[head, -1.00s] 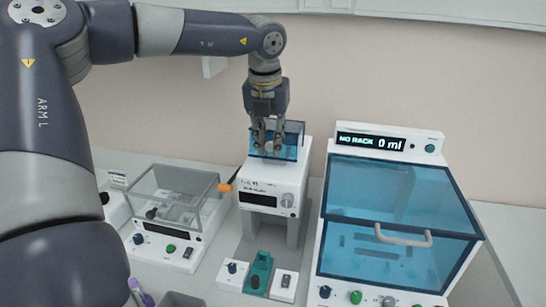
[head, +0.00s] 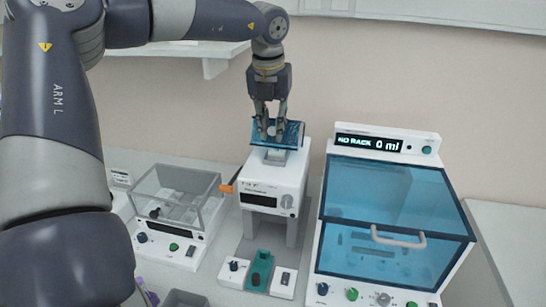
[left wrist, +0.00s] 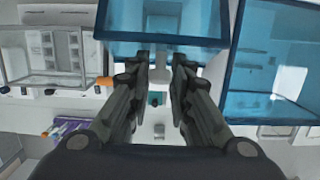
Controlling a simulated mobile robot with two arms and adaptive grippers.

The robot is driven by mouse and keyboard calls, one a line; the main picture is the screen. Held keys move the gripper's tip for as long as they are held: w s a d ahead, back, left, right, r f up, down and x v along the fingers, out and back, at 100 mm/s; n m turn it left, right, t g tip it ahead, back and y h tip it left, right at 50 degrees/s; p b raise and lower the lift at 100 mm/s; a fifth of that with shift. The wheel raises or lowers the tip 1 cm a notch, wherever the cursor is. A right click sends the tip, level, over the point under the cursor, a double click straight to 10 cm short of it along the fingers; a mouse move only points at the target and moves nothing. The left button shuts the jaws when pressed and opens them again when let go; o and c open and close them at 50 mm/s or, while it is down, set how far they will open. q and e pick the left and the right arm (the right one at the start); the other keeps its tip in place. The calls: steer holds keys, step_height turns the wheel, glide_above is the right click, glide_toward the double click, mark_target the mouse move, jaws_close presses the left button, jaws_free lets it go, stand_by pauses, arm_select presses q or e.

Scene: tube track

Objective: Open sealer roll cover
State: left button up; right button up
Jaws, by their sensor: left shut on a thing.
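The sealer (head: 272,190) is a white box with a dark display and a knob, standing on grey legs at the middle of the bench. Its blue see-through roll cover (head: 290,133) is at the top and looks tilted up. My left gripper (head: 271,138) points down at the cover and is shut on it. In the left wrist view the cover (left wrist: 165,22) lies at the top, with the gripper's fingers (left wrist: 161,62) at its near edge. The finger contact is partly hidden. My right gripper is not in view.
A machine with a large blue lid (head: 395,195) and a handle stands to the right. A clear-lidded box (head: 177,190) stands to the left. An orange part (head: 228,188) sticks out from the sealer's left side. A teal holder (head: 260,270) is in front.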

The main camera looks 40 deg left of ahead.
arm_select(q)
steer(key=shift+w+a+r+p, duration=0.3)
steer(key=shift+w+r+p, duration=0.25)
steer(key=shift+r, duration=0.25)
steer(key=shift+w+f, duration=0.1)
steer(key=shift+w+a+r+p, duration=0.4)
steer(key=shift+w+r+p, duration=0.2)
steer(key=shift+r+p, duration=0.3)
steer(key=shift+w+a+p, duration=0.25)
steer(key=shift+w+p, duration=0.2)
steer(key=shift+w, duration=0.05)
steer(key=shift+r, duration=0.1)
